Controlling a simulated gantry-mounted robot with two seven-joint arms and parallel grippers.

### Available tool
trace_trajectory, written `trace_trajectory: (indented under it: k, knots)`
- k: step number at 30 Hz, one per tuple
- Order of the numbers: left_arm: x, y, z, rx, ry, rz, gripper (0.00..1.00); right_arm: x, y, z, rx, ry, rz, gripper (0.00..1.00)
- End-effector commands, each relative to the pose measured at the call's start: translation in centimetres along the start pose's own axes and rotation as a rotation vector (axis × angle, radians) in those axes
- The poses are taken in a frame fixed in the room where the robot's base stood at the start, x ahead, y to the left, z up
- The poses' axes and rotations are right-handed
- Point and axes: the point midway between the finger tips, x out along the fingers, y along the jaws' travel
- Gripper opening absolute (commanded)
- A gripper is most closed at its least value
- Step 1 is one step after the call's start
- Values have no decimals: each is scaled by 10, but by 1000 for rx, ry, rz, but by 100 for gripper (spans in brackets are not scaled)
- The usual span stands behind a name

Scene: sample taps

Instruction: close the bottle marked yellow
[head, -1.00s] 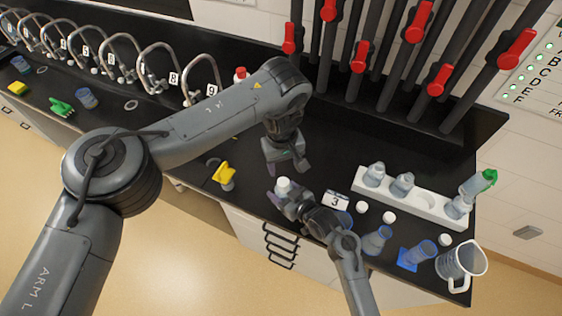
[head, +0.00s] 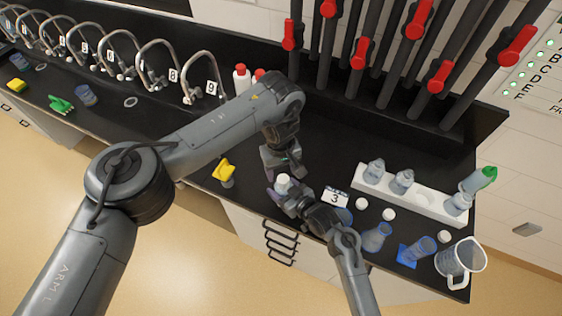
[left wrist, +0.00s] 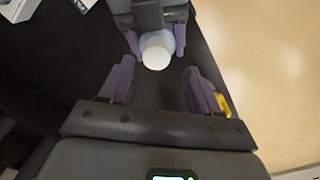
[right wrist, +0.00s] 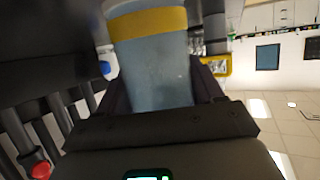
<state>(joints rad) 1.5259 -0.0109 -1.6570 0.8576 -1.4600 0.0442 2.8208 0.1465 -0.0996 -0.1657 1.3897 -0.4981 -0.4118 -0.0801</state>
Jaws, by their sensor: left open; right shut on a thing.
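The bottle (right wrist: 155,75) is translucent blue with a yellow band, seen in the right wrist view. My right gripper (head: 287,192) is shut on it and holds it near the front edge of the bench. A white cap (left wrist: 157,52) is on the bottle's top in the left wrist view, and it also shows in the head view (head: 283,181). I cannot tell whether the cap is tight. My left gripper (left wrist: 158,72) is open and empty, just above the bottle, with its fingers pointing at the cap from either side. In the head view the left gripper (head: 284,170) partly overlaps the bottle.
A white rack (head: 427,203) with several bottles stands on the right. Loose white caps (head: 389,215), blue bottles (head: 376,237), a jug (head: 452,262) and a card marked 3 (head: 335,197) are near it. A yellow item (head: 223,170) lies left of the grippers. Red-handled taps (head: 437,76) stand behind.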

Motion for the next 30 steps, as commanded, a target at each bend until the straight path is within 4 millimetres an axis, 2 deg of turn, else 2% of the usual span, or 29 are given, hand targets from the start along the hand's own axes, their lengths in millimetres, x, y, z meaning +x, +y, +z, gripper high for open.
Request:
trace_trajectory:
  k: [3, 9, 20, 23, 30]
  knots:
    - [15, 0, 1, -2, -3, 0, 62, 0, 0, -1, -1, 2, 0, 0]
    - [29, -1, 0, -1, -1, -1, 62, 0, 0, -1, -1, 2, 0, 0]
    - [32, 0, 0, -1, 1, 0, 62, 0, 0, -1, -1, 2, 0, 0]
    - [32, 0, 0, -1, 1, 0, 50, 0, 0, -1, -1, 2, 0, 0]
    - [32, -1, 0, -1, 0, -2, 13, 0, 1, -1, 1, 2, 3, 0]
